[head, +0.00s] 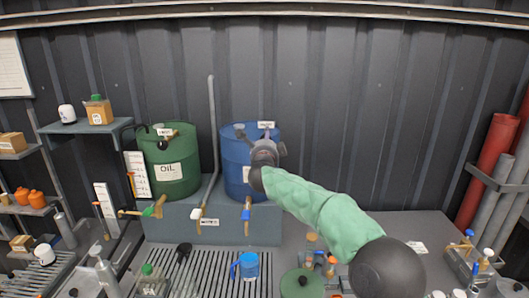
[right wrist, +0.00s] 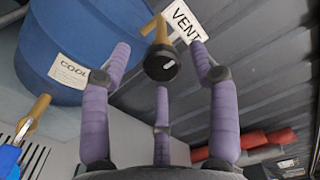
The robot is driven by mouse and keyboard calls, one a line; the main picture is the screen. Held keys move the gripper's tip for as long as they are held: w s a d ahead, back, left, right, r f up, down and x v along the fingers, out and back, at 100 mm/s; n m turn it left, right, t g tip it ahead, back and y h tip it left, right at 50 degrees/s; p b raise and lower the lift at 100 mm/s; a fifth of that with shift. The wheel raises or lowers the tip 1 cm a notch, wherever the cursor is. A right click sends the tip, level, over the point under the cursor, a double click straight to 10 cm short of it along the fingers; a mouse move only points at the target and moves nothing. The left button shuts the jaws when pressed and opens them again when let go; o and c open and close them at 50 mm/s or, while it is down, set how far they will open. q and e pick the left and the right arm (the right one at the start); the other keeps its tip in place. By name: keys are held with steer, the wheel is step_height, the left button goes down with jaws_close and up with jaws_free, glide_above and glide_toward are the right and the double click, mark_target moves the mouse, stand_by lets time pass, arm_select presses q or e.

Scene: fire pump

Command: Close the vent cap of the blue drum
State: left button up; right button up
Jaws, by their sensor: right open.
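The blue drum (head: 236,158) stands on a grey plinth in the middle of the head view, and its side fills the upper left of the right wrist view (right wrist: 85,40). The vent cap, a black round knob (right wrist: 161,66) with a white mark and brass-coloured parts, shows beside the VENT tag (right wrist: 186,20). My right gripper (head: 265,142) is at the drum's upper right and hides the cap in the head view. Its purple fingers are spread open, with the knob appearing between them; I cannot tell whether they touch it. My left gripper is not in view.
A green oil drum (head: 168,160) stands left of the blue drum, with a grey pipe (head: 212,130) between them. A blue mug (head: 249,266) and bottles stand below.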

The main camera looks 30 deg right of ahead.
steer(key=v, duration=0.9)
steer(key=shift+s+a, duration=0.25)
steer(key=shift+f, duration=0.1)
